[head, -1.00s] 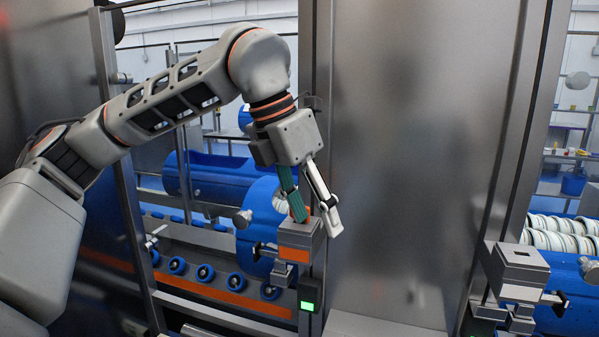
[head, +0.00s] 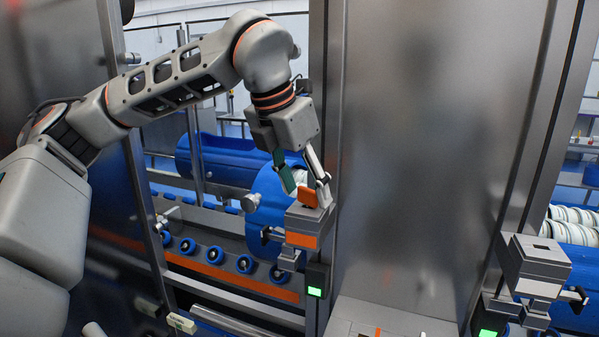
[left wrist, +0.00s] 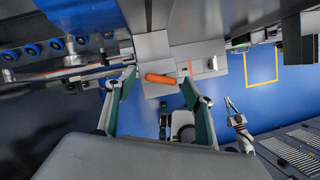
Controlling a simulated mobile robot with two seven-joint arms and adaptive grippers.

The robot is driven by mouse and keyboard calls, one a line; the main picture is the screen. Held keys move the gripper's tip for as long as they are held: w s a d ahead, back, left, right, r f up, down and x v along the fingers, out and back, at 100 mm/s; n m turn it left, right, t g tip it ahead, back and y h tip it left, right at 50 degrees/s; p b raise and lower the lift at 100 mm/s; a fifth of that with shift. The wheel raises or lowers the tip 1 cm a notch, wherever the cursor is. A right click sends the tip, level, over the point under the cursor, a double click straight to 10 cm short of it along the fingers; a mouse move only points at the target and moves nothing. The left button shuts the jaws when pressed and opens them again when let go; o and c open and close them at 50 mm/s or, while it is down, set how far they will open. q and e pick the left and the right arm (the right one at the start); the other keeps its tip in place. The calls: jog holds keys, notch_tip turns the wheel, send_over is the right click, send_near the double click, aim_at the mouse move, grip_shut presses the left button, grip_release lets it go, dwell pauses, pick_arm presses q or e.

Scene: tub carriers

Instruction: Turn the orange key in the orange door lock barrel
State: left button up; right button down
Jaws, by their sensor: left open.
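The orange key (head: 309,197) stands in the top of a grey lock barrel housing with an orange band (head: 302,240), in the middle of the head view. In the left wrist view the key (left wrist: 160,79) lies crosswise. My left gripper (head: 306,190) is open above the housing, its fingers on either side of the key. In the wrist view both fingers (left wrist: 160,88) show a gap to the key. The key's lower end is hidden. What seems to be my right gripper (left wrist: 231,104) shows small at the right of the wrist view; its jaw state is unclear.
A steel door post and panel (head: 420,150) stand right behind the housing. A second, similar grey housing (head: 537,260) is at the right. A roller conveyor (head: 215,255) and blue tubs (head: 275,195) lie behind. A small box with a green light (head: 315,291) hangs below the housing.

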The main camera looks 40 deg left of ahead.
pick_arm(q)
jog(key=shift+w+f, duration=0.15)
jog(key=shift+f, duration=0.2)
